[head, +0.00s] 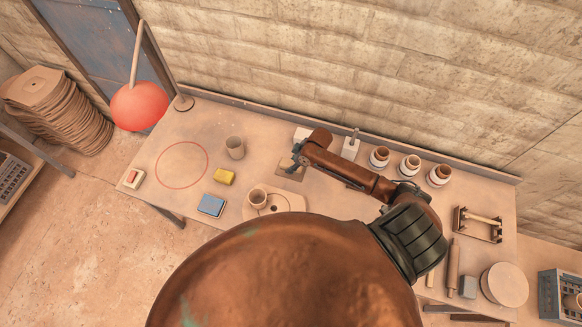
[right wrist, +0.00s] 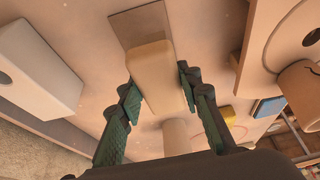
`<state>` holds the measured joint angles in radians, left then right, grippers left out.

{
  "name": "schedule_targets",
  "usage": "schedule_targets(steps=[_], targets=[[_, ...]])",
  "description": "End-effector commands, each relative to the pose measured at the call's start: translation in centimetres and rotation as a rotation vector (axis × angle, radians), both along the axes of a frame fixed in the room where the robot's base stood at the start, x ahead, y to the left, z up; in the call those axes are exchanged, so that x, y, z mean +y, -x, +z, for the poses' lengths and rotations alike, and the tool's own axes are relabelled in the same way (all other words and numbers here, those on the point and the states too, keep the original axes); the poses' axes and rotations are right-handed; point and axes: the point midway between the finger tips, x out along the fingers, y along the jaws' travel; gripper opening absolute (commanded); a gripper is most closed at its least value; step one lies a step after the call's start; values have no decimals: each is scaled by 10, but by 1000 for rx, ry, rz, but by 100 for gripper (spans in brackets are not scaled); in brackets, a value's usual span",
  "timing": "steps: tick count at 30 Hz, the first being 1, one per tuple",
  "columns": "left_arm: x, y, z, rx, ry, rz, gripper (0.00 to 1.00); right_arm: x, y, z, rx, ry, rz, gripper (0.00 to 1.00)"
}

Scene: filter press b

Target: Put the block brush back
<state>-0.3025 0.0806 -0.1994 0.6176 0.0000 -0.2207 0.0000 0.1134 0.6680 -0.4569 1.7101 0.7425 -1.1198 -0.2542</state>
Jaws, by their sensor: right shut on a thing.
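The block brush (right wrist: 155,75) is a pale beige block with rounded edges. In the right wrist view it lies between the two green-padded fingers of my right gripper (right wrist: 158,95), which is shut on it. A flat brown mat (right wrist: 140,24) shows just beyond and under the brush's far end. I cannot tell whether the brush touches it. In the head view my right gripper (head: 297,156) is low over the mat (head: 289,171), and the brush is mostly hidden there. My left gripper is not in view.
A board (head: 290,203) with a cup (head: 257,197) is in front. A white block (head: 302,133) stands behind. Several jars (head: 410,165) are to the right.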

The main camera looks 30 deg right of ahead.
Motion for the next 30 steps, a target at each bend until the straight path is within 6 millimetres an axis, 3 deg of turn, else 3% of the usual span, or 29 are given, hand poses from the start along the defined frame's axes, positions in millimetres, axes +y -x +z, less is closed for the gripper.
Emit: schedule_targets(steps=[7, 13, 26, 27, 30], targets=[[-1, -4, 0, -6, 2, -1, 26, -1, -14, -17, 0, 0, 0, 10], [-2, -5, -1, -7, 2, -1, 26, -2, -14, -43, 2, -1, -1, 10], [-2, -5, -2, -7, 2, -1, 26, -3, -14, -50, -1, 1, 0, 10], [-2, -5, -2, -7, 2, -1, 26, -3, -14, -50, 0, 1, 0, 35], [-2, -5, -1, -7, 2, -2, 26, -3, -14, -49, 0, 1, 0, 42]])
